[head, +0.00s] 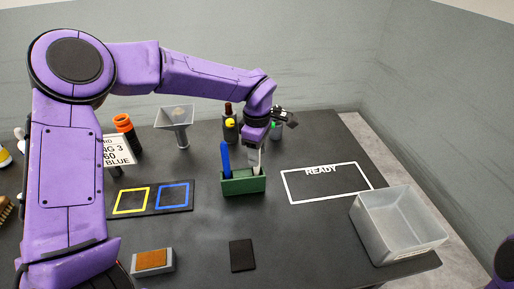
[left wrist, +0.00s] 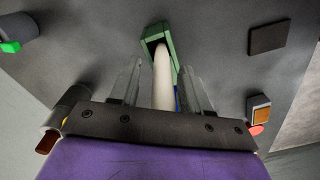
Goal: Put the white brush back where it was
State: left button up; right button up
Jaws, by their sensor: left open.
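The white brush (head: 257,169) stands in the right part of the green holder (head: 243,184), beside a blue-handled brush (head: 225,158). In the left wrist view its pale handle (left wrist: 162,80) runs down into the green holder (left wrist: 153,34). My left gripper (head: 256,153) is above the holder at the top of the white brush. Its fingers (left wrist: 160,72) are open, one on each side of the handle, with a gap visible at each side. The lower end of the brush is hidden inside the holder. My right gripper is out of view.
A white "READY" outline (head: 325,184) lies right of the holder, with a clear bin (head: 400,225) in front. A black mat with yellow and blue squares (head: 152,198) lies left. Bottles (head: 229,128) stand behind. A dark pad (head: 242,255) lies in front.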

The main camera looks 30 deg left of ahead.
pick_arm(q)
notch_tip(320, 180, up, 12)
jog(key=shift+w+b, duration=0.1)
jog(key=shift+b, duration=0.3)
